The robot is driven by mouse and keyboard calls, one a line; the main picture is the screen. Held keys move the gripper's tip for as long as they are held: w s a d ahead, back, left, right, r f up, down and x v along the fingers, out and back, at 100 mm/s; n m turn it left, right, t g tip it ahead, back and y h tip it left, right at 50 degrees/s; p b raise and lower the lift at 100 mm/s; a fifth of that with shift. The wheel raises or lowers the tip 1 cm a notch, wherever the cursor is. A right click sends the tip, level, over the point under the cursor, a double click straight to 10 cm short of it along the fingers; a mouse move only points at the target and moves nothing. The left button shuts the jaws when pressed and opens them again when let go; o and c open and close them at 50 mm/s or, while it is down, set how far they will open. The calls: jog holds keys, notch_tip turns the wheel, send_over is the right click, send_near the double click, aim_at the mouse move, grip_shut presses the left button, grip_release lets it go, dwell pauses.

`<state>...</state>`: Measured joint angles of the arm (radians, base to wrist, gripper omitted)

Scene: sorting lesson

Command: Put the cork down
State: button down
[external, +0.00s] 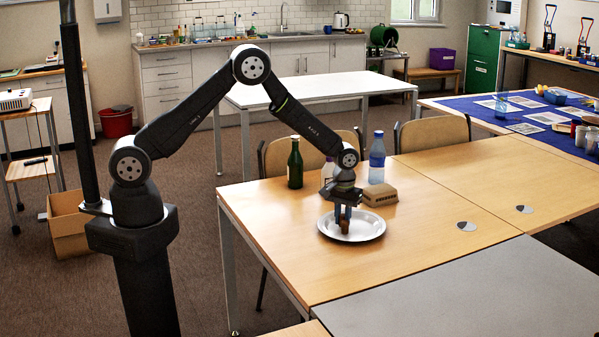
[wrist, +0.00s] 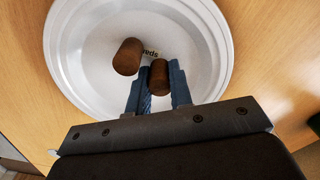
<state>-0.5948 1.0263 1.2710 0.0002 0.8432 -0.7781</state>
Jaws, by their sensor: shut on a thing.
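My gripper (external: 344,217) points down over a round white plate (external: 371,236) on the wooden table. In the wrist view its two blue-grey fingers are shut on a brown cork (wrist: 159,78), which is inside the plate's outline. I cannot tell whether this cork touches the plate. A second brown cork (wrist: 128,56) is on the plate to the left of the held one, apart from it. Dark printed letters on the plate (wrist: 75,60) are partly hidden behind the corks and fingers.
A green bottle (external: 295,165), a blue-labelled bottle (external: 377,160) and a brown block (external: 380,195) stand behind the plate. A white bottle (external: 327,172) is partly hidden by my arm. Two dark-and-grey discs (external: 466,226) (external: 524,209) lie to the right. The table's front is clear.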

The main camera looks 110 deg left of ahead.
aim_at(343, 215)
jog(key=shift+f, duration=0.15)
jog(key=c, duration=1.3)
grip_release()
notch_tip(343, 215, up, 12)
jog(key=shift+r, duration=0.2)
